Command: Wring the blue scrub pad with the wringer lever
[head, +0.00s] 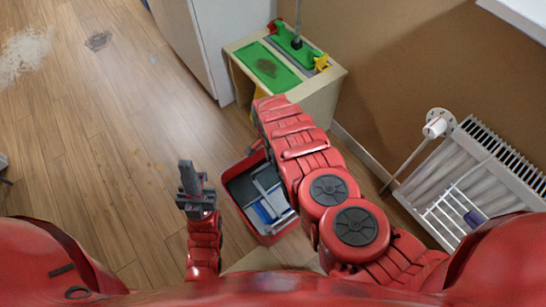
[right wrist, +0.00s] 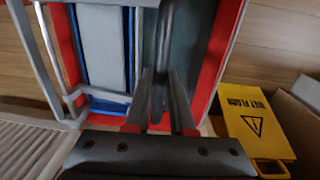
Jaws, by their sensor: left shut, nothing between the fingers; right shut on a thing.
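A red bucket (head: 232,201) stands on the floor in front of me, with a grey wringer (head: 262,184) in it. The blue scrub pad (head: 266,213) shows as blue edges around a pale panel within the wringer; the right wrist view shows the pad's blue edge (right wrist: 108,106) too. My right gripper (right wrist: 162,95) is over the bucket, shut on a grey bar that looks like the wringer lever (right wrist: 165,40). My right arm hides this gripper in the head view. My left gripper (head: 188,170) is shut and empty, left of the bucket and apart from it.
A yellow wet-floor sign (right wrist: 252,125) lies beside the bucket in the right wrist view. A cabinet with green trays (head: 310,98) stands beyond the bucket, against the wall. A white radiator (head: 480,165) is at right. The wooden floor at left is open, with stains (head: 98,41).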

